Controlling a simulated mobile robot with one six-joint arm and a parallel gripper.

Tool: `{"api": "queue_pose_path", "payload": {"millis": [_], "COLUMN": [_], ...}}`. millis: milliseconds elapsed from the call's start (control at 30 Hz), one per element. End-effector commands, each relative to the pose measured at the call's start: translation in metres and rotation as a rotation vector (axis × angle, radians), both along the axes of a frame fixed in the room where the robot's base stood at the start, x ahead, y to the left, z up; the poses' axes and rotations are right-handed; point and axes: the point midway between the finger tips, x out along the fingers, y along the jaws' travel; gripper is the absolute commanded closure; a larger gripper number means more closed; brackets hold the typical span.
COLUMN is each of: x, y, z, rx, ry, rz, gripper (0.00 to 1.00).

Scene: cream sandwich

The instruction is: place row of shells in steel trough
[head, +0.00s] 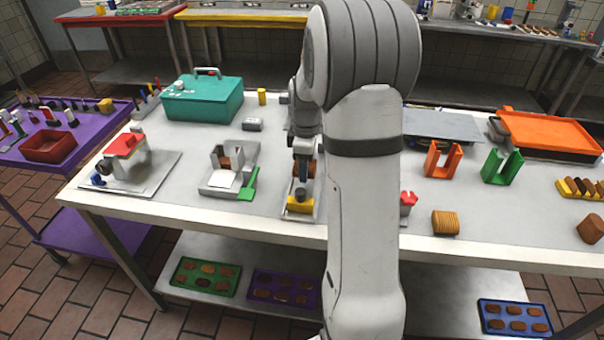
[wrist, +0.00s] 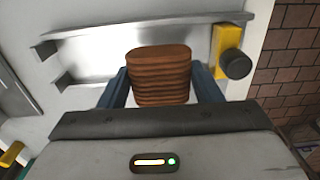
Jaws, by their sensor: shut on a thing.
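A row of brown ridged shells (wrist: 158,75) is between the two blue fingers of my gripper (wrist: 160,88) in the wrist view. The fingers are shut on its two ends. The steel trough (wrist: 105,52) lies below, with two long side walls, a yellow block (wrist: 226,50) and a dark knob (wrist: 236,65) at its right end. The row covers part of the trough's near wall; I cannot tell whether it touches the trough. In the head view my gripper (head: 302,180) is over the trough, whose yellow end (head: 300,206) faces the table's front edge. My arm hides part of this area.
A steel holder with a green plate (head: 247,194) stands left of the trough. A red-topped device (head: 126,145) is farther left, a teal box (head: 203,99) behind. Right of my arm are a tan ridged row (head: 445,222), an orange holder (head: 443,160) and a green holder (head: 502,166).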

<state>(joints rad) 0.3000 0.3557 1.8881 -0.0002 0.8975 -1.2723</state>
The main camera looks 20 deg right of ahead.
Motion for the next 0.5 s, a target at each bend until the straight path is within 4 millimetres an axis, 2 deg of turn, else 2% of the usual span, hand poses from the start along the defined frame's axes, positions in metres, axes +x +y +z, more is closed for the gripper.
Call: {"api": "queue_pose_path", "payload": {"millis": [233, 400, 500], "x": [0.0, 0.0, 0.0], "y": [0.001, 0.001, 0.001], "z": [-0.022, -0.045, -0.049], "rx": [0.0, 0.0, -0.001], "ry": [0.002, 0.002, -0.001], "rz": [0.001, 0.001, 0.002], "gripper": [0.64, 0.64, 0.64]}}
